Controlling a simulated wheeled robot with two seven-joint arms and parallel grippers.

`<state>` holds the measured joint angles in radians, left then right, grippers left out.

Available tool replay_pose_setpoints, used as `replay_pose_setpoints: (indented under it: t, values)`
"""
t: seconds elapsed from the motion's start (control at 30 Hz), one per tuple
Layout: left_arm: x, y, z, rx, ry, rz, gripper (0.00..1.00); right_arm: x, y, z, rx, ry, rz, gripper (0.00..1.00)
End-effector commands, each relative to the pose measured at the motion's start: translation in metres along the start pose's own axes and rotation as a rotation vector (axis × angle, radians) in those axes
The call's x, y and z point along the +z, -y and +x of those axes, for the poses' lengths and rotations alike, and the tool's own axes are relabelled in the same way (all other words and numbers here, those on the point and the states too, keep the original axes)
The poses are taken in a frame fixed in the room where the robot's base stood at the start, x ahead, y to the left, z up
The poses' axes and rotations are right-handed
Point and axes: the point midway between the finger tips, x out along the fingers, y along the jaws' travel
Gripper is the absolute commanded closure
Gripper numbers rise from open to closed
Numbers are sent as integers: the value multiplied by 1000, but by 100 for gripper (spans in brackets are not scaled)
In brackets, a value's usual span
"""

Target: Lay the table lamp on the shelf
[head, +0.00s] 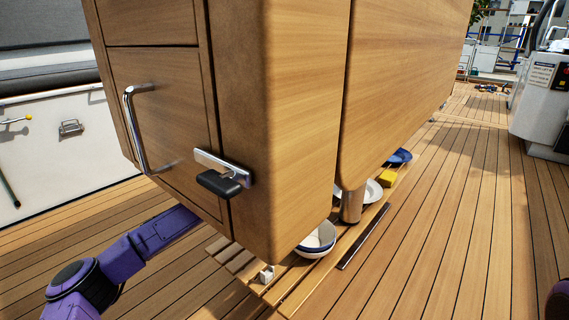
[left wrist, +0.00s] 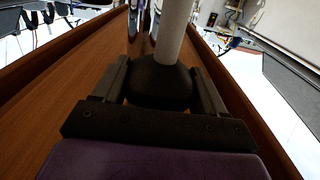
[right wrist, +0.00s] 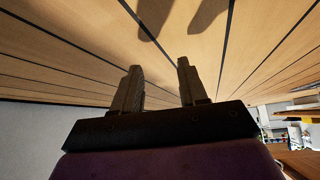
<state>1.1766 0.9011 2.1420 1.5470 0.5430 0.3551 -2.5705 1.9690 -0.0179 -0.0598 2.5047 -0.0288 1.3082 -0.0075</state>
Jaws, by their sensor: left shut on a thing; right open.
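In the left wrist view, my left gripper (left wrist: 160,85) is shut on the dark rounded part of what looks like the table lamp (left wrist: 163,78). A pale pole (left wrist: 174,30) rises from that part and runs out of the top of the picture. In the head view my left arm passes behind the wooden cabinet, which hides the gripper and lamp. A low slatted wooden platform (head: 243,265), possibly the shelf, lies under the cabinet. My right gripper (right wrist: 160,85) is open and empty, with planks beyond its fingers.
The large cabinet (head: 300,90) has a metal handle (head: 138,130) and a black-gripped latch (head: 222,180). A bowl (head: 317,240), a plate (head: 373,191), a yellow block (head: 388,178) and a blue dish (head: 400,157) sit low beneath it. The deck (head: 450,220) at right is clear.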

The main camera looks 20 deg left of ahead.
Motion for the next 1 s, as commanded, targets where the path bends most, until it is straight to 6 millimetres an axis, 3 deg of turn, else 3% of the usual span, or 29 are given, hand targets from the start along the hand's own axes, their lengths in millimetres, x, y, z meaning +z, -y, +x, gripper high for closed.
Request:
replay_pose_setpoints:
  t: [0.27,0.3,0.37,0.7,0.83,1.0]
  values:
    - [-1,2,-2,-3,-3,2,100,-1,0,0,0,-1,2,57]
    - [1,2,-2,-4,0,1,18,-1,0,0,0,-1,2,57]
    - [1,3,-2,-4,0,1,3,-1,0,0,0,-1,1,57]
    - [-1,4,-5,-6,1,1,3,-1,0,-1,0,0,-2,57]
    - [-2,5,-30,-7,3,5,3,-1,-5,-4,4,21,-43,57]
    - [-1,4,-75,-7,3,6,3,2,-12,-4,8,51,-103,57]
